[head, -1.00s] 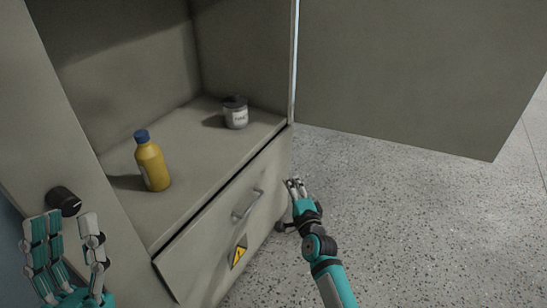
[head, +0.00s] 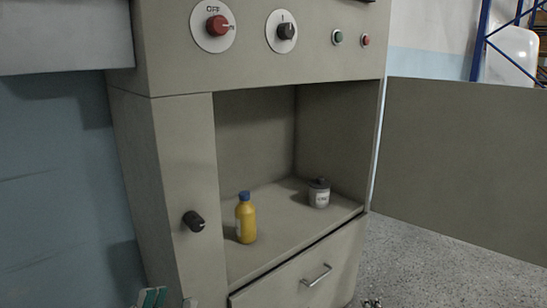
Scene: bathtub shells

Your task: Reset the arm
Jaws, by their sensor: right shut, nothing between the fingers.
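My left gripper (head: 171,299) shows only its fingertips at the bottom edge, left of the cabinet's drawer. The tips are spread apart, with nothing seen between them. My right gripper (head: 372,303) shows only as a small tip at the bottom edge, right of the drawer. It is shut and empty. Both arms are otherwise out of the picture.
A grey cabinet (head: 181,130) has an open compartment. A yellow bottle (head: 246,222) with a blue cap and a grey jar (head: 319,196) stand upright inside. The drawer (head: 280,290) below looks shut. The open door (head: 460,160) extends right, above speckled floor (head: 420,260).

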